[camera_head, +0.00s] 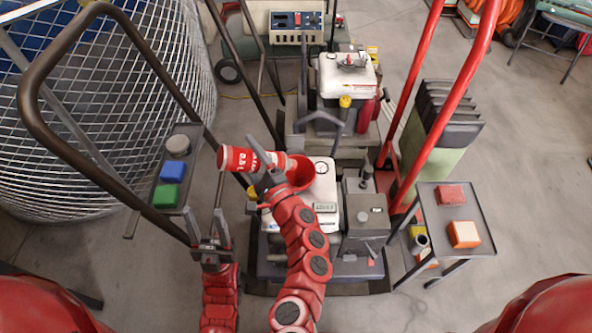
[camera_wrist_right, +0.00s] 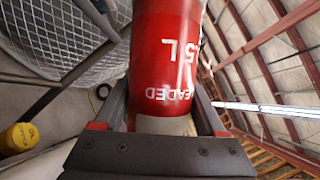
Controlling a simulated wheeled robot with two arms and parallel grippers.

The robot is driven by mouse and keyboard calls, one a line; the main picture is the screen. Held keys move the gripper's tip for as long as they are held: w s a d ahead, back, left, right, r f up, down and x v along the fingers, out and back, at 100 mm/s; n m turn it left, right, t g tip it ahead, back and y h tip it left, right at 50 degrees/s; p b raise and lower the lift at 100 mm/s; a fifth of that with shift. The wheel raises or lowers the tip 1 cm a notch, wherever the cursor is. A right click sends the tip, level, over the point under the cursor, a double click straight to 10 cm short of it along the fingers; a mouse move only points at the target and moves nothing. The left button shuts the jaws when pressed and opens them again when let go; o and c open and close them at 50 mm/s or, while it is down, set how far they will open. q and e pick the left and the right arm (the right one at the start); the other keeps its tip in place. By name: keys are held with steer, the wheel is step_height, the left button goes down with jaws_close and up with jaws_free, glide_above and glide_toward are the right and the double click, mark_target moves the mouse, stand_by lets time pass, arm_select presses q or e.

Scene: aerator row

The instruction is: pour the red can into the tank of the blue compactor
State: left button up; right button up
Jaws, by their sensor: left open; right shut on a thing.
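The red can (camera_head: 240,158) is tipped almost level over the near machine, its pale neck end pointing right at a red funnel (camera_head: 301,172). My right gripper (camera_head: 264,174) is shut on the can; the wrist view shows the can (camera_wrist_right: 166,55) between its fingers (camera_wrist_right: 160,118), with upside-down white lettering. The funnel stands at the white tank (camera_head: 322,180) of the near compactor, whose low base (camera_head: 335,268) looks dark and bluish. Whether liquid is flowing, I cannot tell. My left gripper (camera_head: 205,212) is open and empty, left of the compactor.
A side shelf (camera_head: 168,194) at left holds a blue block, a green block and a grey round item. A cart (camera_head: 470,205) at right holds red and orange boxes. Another machine (camera_head: 345,75) stands behind. Dark and red handle bars rise around; a wire cage (camera_head: 90,130) is at left.

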steer(key=shift+d+r, duration=0.1)
steer(key=shift+r, duration=0.05)
steer(key=shift+w+d+r+m+t, duration=0.25)
steer(key=shift+d+r+m+t, duration=0.15)
steer(key=shift+d+r+m, duration=0.45)
steer(key=shift+a+m, duration=0.1)
steer(key=shift+m, duration=0.25)
steer(key=shift+r+p, duration=0.1)
steer(key=shift+p, duration=0.2)
